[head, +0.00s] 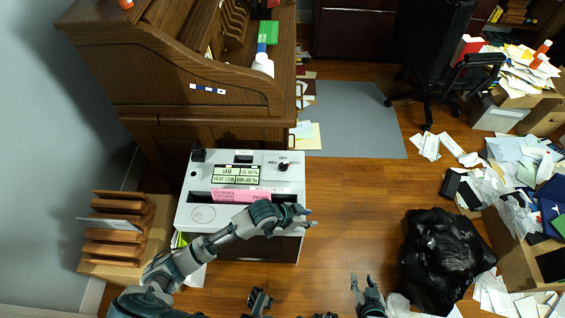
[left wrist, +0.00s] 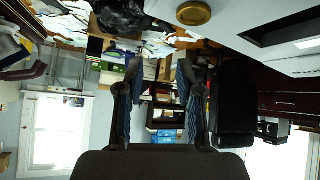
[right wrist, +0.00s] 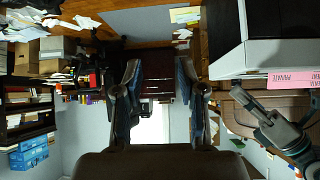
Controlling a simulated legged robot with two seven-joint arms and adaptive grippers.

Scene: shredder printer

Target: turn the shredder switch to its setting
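The shredder (head: 192,226) is a white-topped cabinet with a display reading JAM. Its small dark switch (head: 283,167) sits at the top right of the panel, with REV and OFF lettering beside it. Pink paper (head: 228,195) stands at the slot; it also shows in the right wrist view (right wrist: 275,80). My left gripper (head: 308,216) is open and empty at the shredder's front right edge, apart from the switch and nearer my body. The left wrist view shows its fingers (left wrist: 160,100) spread. My right gripper (head: 363,284) is open and empty, low over the floor; its fingers (right wrist: 160,95) are spread.
A wooden roll-top desk (head: 150,75) stands behind the shredder. A wooden rack on a box (head: 125,270) stands to its left. A black bag (head: 440,255) and paper-strewn boxes (head: 515,245) are at the right. The floor (head: 345,200) between is clear.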

